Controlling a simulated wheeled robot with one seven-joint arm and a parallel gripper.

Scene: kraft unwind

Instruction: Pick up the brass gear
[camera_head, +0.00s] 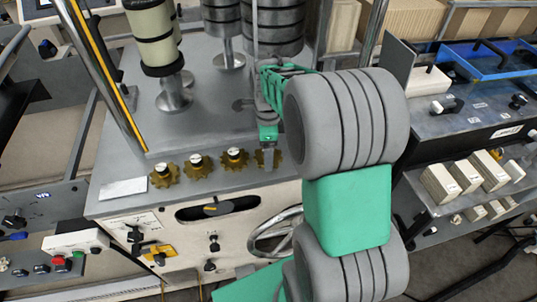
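Several brass gears sit in a row along the front edge of the grey machine top (130,165). From the left they are a first brass gear (158,179), a second (196,174) and a third (235,164), each with a pale and dark centre. A further brass gear (259,160) at the right end is partly hidden by my gripper (268,160). My gripper points down at this right-end gear, with its tip at or just in front of it. I cannot tell whether the fingers touch it or are closed around it.
Upright rollers, one cream (152,40) and others dark grey (272,25), stand behind the gears. A slanted metal rail (105,75) rises at left. A handwheel (272,238) is on the machine front. A shelf with pale blocks (440,183) stands at right.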

